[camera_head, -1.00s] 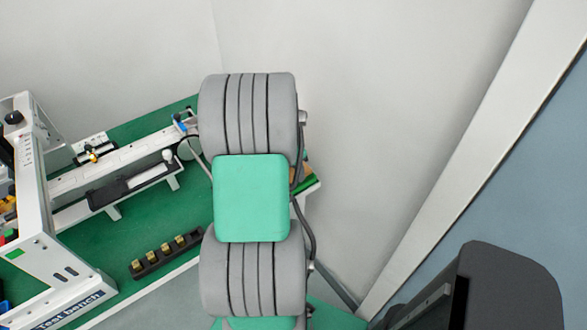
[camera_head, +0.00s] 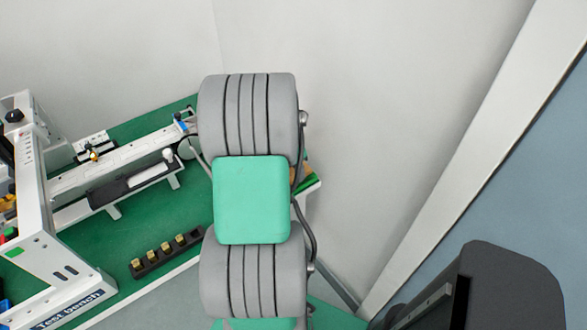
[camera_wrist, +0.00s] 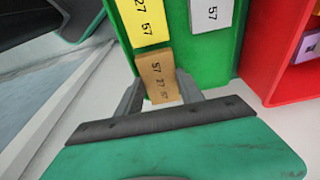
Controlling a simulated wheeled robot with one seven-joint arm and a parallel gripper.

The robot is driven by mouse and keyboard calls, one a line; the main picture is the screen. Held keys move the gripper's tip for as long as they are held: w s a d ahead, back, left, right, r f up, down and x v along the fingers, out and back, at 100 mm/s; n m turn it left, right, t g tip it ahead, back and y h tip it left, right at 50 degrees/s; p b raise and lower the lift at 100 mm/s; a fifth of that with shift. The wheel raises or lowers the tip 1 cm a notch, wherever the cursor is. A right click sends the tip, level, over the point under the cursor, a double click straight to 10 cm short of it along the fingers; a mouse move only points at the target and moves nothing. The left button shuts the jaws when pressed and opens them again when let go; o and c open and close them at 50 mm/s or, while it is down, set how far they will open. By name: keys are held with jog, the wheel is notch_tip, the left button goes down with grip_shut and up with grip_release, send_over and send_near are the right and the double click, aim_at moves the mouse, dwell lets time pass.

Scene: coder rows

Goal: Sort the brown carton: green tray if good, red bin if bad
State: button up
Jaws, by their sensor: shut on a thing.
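The brown carton (camera_wrist: 157,78) shows in the wrist view, printed with several dark numbers. My gripper (camera_wrist: 160,92) is shut on it, with one finger on each side. The carton overlaps the near edge of the green tray (camera_wrist: 205,65) in the picture; I cannot tell whether it touches the tray. A yellow carton (camera_wrist: 142,18) and a white carton (camera_wrist: 211,12) lie in the tray, both with printed numbers. The red bin (camera_wrist: 278,82) stands right of the tray. In the head view my arm hides my gripper and most of that area.
A purple item (camera_wrist: 306,48) is in the red bin. In the head view, a green-topped bench (camera_head: 130,217) carries a white rig labelled Test bench (camera_head: 75,302) and a dark holder (camera_head: 168,254) with several brass pieces. White walls stand close behind and to the right.

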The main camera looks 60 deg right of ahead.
jog(key=shift+f+b, duration=0.5)
jog(key=shift+f, duration=0.05)
dwell(0.4)
jog(key=o, duration=1)
